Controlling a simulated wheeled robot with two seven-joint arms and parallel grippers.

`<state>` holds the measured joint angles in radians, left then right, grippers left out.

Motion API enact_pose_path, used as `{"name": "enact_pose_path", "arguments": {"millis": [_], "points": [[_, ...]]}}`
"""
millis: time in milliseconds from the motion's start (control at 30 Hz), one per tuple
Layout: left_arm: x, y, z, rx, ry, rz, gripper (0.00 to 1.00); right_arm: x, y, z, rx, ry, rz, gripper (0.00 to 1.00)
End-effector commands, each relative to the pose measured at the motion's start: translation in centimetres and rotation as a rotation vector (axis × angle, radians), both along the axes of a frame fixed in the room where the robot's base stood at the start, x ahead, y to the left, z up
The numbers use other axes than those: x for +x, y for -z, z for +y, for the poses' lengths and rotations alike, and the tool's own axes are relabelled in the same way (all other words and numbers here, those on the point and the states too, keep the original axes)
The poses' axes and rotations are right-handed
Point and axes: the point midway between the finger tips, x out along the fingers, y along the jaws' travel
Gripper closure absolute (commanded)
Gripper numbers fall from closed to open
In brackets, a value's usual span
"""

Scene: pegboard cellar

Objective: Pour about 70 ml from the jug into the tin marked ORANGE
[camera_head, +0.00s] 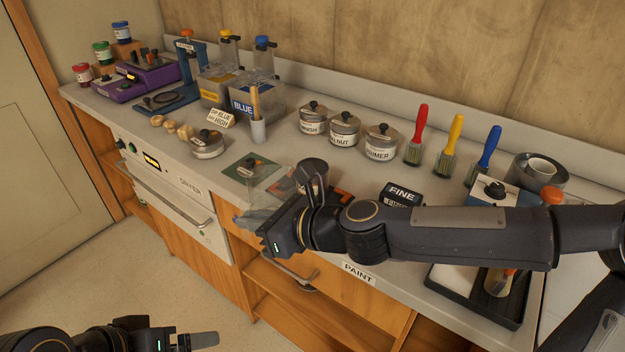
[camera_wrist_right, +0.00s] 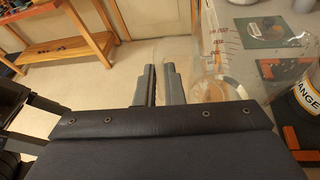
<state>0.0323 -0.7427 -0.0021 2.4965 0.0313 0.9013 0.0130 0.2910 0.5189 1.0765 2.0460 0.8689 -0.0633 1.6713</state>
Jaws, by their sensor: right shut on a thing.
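The clear jug (camera_head: 262,208) is in my right gripper (camera_head: 268,238), above the front edge of the counter. In the right wrist view my right gripper (camera_wrist_right: 162,85) has its fingers close together beside the jug (camera_wrist_right: 228,55), which has red scale marks and a little amber liquid low in it. The tin with an orange label (camera_wrist_right: 306,90) stands at the right edge there, the label reading "ANGE". In the head view my right wrist mostly hides that tin. My left gripper (camera_head: 205,340) is low at the bottom left, away from the counter; its finger gap is unclear.
A green mat (camera_head: 237,172) lies behind the jug. Lidded tins, including PRIMER (camera_head: 381,143), stand along the back, with red, yellow and blue brushes (camera_head: 488,147) to their right. A FINE block (camera_head: 402,194) and black tray (camera_head: 500,312) lie near my right arm.

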Motion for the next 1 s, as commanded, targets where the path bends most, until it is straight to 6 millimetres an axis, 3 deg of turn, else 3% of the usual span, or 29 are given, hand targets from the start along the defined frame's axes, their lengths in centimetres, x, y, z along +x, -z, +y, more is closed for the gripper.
{"name": "enact_pose_path", "arguments": {"millis": [33, 300, 1000], "points": [[0.0, 1.1, 0.0, 0.000, 0.000, 0.000, 0.07, -0.3, 0.9, 0.2, -0.019, -0.001, -0.033, 1.00], [0.0, 2.5, 0.0, 0.000, 0.000, 0.000, 0.07, -0.9, 1.8, 0.5, -0.081, 0.002, -0.133, 1.00], [0.0, 2.5, 0.0, 0.000, 0.000, 0.000, 0.07, -1.0, 1.8, 0.6, -0.089, 0.002, -0.147, 1.00]]}}
